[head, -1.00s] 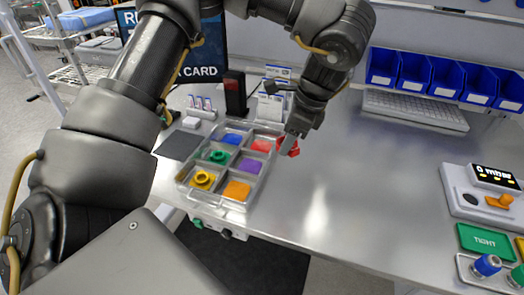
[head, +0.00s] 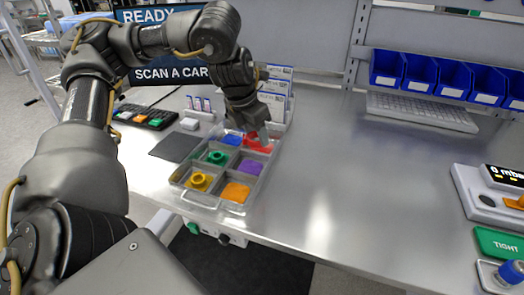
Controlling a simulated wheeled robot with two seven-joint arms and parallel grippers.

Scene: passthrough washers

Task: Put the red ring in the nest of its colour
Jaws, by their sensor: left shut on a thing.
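A clear tray (head: 214,209) holds coloured nests in two columns. The red nest (head: 251,146) is at its back right, partly hidden by my left gripper (head: 262,143). That gripper points down over this compartment and is shut on the red ring, which I cannot separate from the red nest behind it. Whether the ring touches the nest I cannot tell. The blue nest (head: 231,139) is at the back left. A green ring (head: 216,157) and a yellow ring (head: 199,181) sit in the left column. My right gripper is out of view.
The purple nest (head: 250,167) and orange nest (head: 236,192) show no ring. Cards in a stand (head: 275,88) rise just behind my gripper. A dark mat (head: 176,147) lies left of the tray.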

